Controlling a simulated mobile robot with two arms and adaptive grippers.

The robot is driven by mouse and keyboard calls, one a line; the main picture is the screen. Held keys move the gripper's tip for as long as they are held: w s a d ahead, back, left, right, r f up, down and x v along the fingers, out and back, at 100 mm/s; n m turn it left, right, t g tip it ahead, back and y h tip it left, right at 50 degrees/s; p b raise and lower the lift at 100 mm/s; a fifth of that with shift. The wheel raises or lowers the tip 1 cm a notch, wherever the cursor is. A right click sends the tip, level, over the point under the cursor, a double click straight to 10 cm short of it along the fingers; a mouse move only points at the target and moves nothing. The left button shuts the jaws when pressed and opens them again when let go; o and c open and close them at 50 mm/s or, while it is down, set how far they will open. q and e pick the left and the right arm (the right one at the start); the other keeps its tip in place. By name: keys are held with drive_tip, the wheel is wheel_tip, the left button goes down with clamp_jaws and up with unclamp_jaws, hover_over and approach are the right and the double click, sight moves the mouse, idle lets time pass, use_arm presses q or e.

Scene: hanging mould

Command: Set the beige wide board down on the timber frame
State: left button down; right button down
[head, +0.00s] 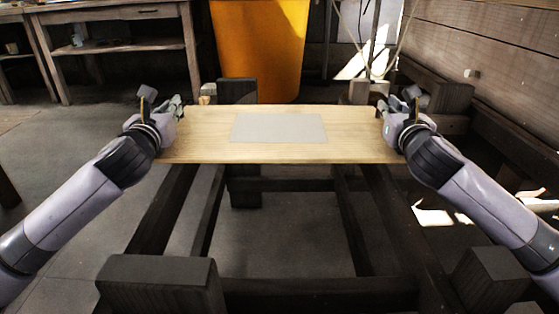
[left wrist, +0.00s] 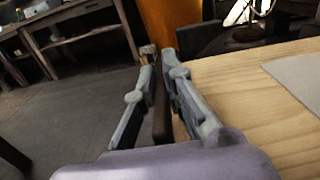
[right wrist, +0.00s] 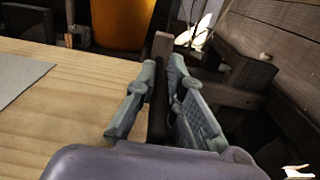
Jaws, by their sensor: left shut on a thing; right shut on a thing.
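The beige wide board (head: 200,145) lies level between my two arms, with a pale grey rectangle on its top. It also shows in the left wrist view (left wrist: 235,90) and the right wrist view (right wrist: 75,120). My left gripper (head: 178,105) is shut on a dark handle (left wrist: 161,125) at the board's left end. My right gripper (head: 382,108) is shut on a dark handle (right wrist: 158,115) at its right end. The dark timber frame (head: 320,290) stands below and around the board. Whether the board touches the frame cannot be told.
A yellow-orange container (head: 258,50) stands behind the board. A wooden workbench (head: 120,50) is at the back left, and a plank wall (head: 480,60) runs along the right. Grey floor is open at the left and shows between the frame's beams.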

use_arm(q)
drive_tip(key=shift+a+f, duration=0.15)
drive_tip(key=shift+a, duration=0.05)
use_arm(e)
drive_tip(key=shift+d, duration=0.15)
